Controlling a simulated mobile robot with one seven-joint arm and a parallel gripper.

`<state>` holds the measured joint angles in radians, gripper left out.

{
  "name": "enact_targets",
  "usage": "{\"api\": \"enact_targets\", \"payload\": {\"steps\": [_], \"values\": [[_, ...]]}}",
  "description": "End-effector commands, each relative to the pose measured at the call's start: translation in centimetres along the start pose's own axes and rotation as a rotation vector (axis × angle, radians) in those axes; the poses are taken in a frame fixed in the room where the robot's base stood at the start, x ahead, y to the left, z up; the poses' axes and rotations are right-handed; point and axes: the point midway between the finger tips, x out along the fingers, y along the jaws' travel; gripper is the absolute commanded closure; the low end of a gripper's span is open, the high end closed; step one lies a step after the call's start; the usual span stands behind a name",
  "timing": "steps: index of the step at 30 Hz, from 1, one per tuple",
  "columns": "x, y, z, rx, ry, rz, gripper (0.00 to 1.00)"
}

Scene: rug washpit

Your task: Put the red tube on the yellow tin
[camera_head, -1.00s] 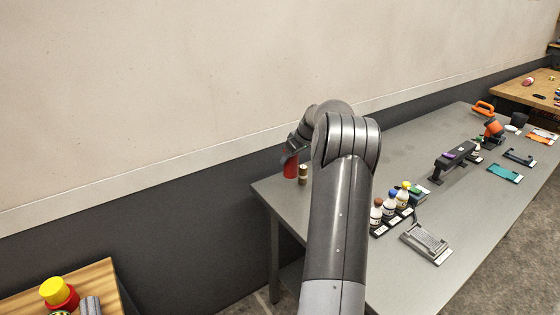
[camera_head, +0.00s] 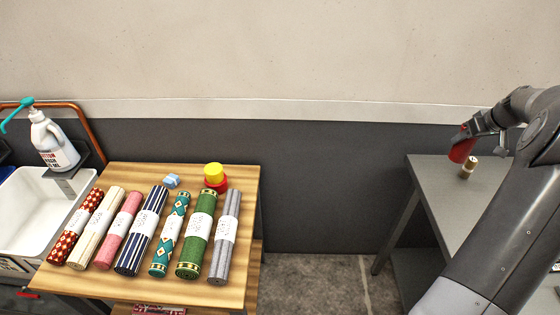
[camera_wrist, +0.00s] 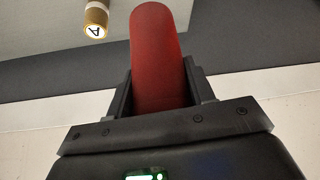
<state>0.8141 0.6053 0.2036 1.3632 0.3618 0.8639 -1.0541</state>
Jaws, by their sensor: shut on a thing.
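My gripper (camera_head: 470,132) is shut on the red tube (camera_head: 461,150), which hangs tilted at the far left corner of the grey table. In the wrist view the red tube (camera_wrist: 157,55) stands out between the two fingers. On the wooden table to the left, a yellow tin (camera_head: 213,172) sits on top of a red round thing (camera_head: 216,185), behind the rolled rugs and well away from my gripper.
The wooden table (camera_head: 110,285) holds several rolled rugs (camera_head: 197,235) and a small blue item (camera_head: 171,181). A small brown cylinder (camera_head: 468,168) stands on the grey table (camera_head: 432,185). Open floor (camera_head: 315,280) lies between the tables.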

Motion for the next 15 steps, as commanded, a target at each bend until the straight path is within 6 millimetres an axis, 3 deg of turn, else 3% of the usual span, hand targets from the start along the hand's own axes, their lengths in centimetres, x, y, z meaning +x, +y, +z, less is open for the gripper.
{"api": "enact_targets", "payload": {"steps": [8,15], "values": [[3.9,-9.0,-6.0,-0.008,0.001,-0.003,1.00],[6.7,-18.3,-10.4,-0.007,0.001,-0.001,1.00]]}}
